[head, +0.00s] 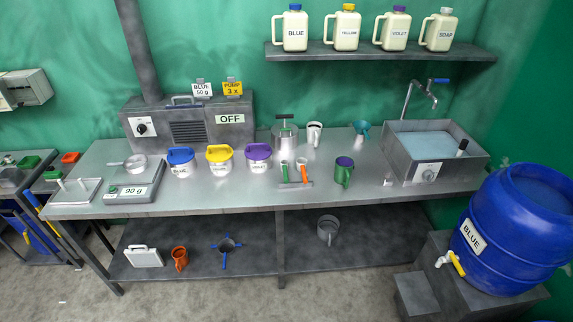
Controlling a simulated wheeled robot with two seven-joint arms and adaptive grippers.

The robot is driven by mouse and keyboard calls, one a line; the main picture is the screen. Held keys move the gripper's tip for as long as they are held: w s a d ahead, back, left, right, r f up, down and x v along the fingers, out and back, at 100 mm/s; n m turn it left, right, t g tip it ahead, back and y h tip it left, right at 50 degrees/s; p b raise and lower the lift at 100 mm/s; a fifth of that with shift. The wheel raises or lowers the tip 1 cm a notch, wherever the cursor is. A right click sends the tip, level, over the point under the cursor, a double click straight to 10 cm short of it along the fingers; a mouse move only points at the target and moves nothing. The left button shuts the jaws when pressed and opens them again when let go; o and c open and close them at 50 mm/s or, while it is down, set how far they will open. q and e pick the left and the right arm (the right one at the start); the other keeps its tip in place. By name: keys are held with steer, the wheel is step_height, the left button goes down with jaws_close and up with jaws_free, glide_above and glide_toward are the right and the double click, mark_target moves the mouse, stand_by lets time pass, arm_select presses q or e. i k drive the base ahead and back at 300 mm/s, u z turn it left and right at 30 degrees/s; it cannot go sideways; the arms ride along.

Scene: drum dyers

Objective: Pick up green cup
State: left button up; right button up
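The green cup (342,175) stands upright on the metal workbench (235,190), right of the middle and near its front edge. It has a handle, and its inside looks purple. No gripper touches it. Neither of my grippers shows in the head view.
Left of the cup are orange- and green-handled tools (296,176) and lidded tubs, the nearest being the violet tub (258,157). Behind it are a white cup (314,134) and a teal funnel (361,128). A sink (400,160) stands to the right. A blue barrel (520,225) sits at the far right.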

mark_target(345, 166)
steer(key=u, duration=0.35)
steer(key=i, duration=1.3)
steer(key=z, duration=0.45)
